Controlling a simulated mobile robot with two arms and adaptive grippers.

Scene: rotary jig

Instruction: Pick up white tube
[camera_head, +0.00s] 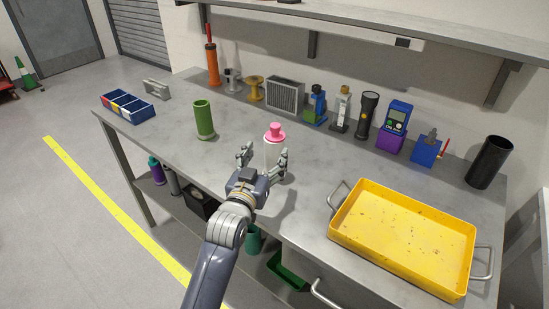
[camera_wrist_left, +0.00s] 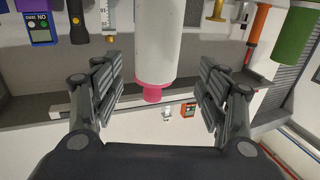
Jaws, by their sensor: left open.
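The white tube (camera_head: 273,155) stands upright on the grey workbench with a pink cap (camera_head: 274,132) on top. My left gripper (camera_head: 264,160) is open, with one finger on each side of the tube in the head view. In the left wrist view the white tube (camera_wrist_left: 160,38) and its pink cap (camera_wrist_left: 152,93) show upside down between the fingers of the left gripper (camera_wrist_left: 158,92). A gap shows on both sides of the tube there. The gripper hides part of the tube's lower end in the head view. My right gripper is not in view.
A green tube (camera_head: 204,120) stands to the left, near a blue bin (camera_head: 128,118). A yellow tray (camera_head: 400,240) lies at the right front. A black cylinder (camera_head: 489,163), a flashlight (camera_head: 367,115) and several devices line the back. The bench between the green tube and gripper is clear.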

